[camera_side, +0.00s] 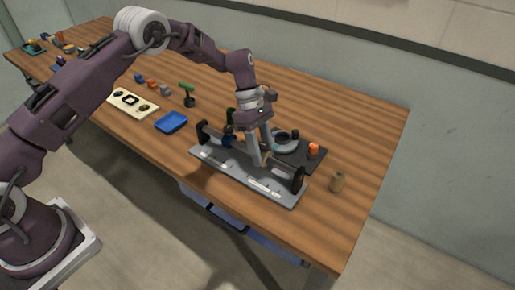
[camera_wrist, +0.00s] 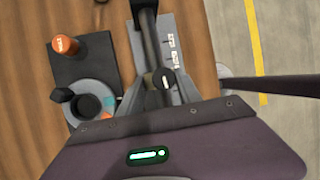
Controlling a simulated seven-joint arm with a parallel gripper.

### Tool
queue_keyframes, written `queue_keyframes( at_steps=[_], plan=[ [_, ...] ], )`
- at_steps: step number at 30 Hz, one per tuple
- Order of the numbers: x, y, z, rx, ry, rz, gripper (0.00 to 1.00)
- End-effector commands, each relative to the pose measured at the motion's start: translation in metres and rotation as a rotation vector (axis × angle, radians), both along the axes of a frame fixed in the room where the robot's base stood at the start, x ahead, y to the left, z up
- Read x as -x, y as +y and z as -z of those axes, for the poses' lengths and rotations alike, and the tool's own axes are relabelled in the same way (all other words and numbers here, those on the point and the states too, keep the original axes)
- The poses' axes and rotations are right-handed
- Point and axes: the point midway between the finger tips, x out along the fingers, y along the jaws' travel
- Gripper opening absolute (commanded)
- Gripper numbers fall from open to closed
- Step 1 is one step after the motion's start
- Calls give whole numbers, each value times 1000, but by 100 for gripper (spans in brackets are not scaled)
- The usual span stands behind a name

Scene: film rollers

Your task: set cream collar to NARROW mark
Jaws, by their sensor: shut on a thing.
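My gripper (camera_side: 262,157) reaches down over the roller fixture, a grey base plate (camera_side: 228,170) with a dark upright at each end and a rod between them. Its fingers are shut on the cream collar (camera_side: 268,157), which shows only as a small pale edge at the fingertips. A dark blue collar (camera_side: 228,140) is on the rod, left of my gripper. White marks with lettering (camera_side: 262,186) lie along the plate's front; they also show in the wrist view (camera_wrist: 173,50), too small to read surely. The wrist view shows a dark round knob (camera_wrist: 163,78) between the fingers.
Behind the fixture is a dark plate (camera_side: 318,160) with a grey round dial (camera_side: 285,143) and an orange knob (camera_side: 314,150). A blue tray (camera_side: 171,122) and green-topped stand (camera_side: 188,94) are left. The table's right end is bare.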

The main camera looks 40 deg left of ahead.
Motion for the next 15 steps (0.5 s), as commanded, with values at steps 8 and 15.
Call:
queue_keyframes(
  at_steps=[8,15],
  plan=[
    [0,0,-1,1,-1,0,63],
    [-1,1,-2,1,-1,-1,63]
  ],
)
